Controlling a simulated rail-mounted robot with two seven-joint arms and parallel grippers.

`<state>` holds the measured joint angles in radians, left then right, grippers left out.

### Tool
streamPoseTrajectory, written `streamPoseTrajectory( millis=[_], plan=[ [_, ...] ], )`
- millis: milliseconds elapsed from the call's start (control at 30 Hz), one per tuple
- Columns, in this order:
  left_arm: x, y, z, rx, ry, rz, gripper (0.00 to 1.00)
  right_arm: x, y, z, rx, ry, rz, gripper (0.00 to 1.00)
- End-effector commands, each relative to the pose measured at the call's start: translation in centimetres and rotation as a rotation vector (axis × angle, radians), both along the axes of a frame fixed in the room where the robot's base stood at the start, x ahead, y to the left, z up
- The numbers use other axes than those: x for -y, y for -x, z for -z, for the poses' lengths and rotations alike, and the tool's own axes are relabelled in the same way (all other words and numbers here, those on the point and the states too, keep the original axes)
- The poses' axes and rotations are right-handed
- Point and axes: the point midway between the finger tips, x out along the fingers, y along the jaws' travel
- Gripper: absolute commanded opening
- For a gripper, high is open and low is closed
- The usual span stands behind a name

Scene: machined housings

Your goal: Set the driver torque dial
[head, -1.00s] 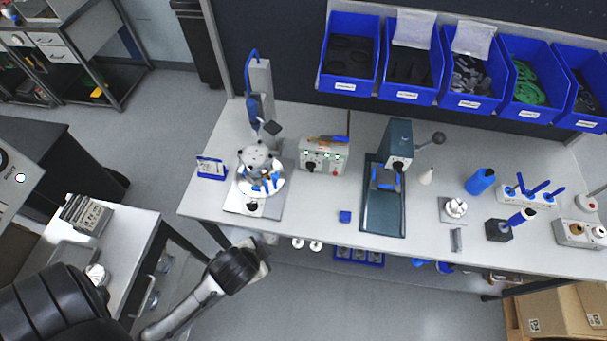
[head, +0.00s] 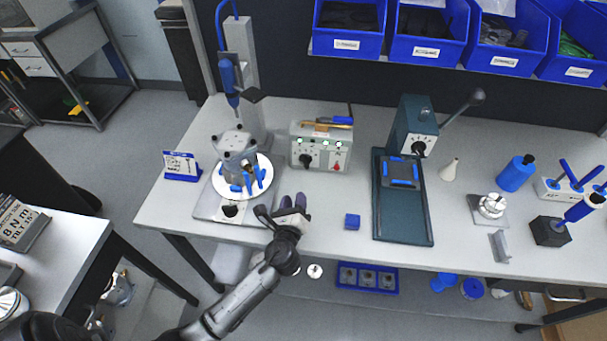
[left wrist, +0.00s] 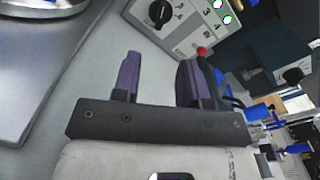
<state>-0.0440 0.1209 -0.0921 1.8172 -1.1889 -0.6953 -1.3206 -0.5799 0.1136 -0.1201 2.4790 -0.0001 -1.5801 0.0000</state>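The grey driver controller box (head: 322,147) stands on the bench, with a black torque dial (head: 306,160) at its front left. A red control (head: 336,168) and lit green lamps are on the same face. My left gripper (head: 293,200) is over the bench's front area, in front of the box and apart from it. Its purple fingers (left wrist: 158,80) are spread with nothing between them. The blue driver (head: 229,80) hangs on a stand at the left. My right gripper is not in view.
A housing on a round white fixture (head: 262,172) stands left of the gripper. A card on the left cart (head: 20,220) seems to read "8 N m". Bench between block and box is clear.

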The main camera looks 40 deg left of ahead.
Motion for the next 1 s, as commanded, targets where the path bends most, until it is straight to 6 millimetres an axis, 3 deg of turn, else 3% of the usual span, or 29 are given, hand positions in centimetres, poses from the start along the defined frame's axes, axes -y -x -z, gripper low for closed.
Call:
streamPoseTrajectory(
  millis=[267,700,1000],
  plan=[
    [-0.9,-2.3,0.3,-0.009,-0.059,0.011,0.39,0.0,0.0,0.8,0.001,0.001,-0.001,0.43],
    [-5.0,-9.0,0.4,-0.008,-0.054,0.01,0.39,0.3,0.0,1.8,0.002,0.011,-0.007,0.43],
    [-6.7,-11.8,0.4,-0.009,-0.053,0.01,0.39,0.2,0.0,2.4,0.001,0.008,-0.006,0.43]
  ],
)
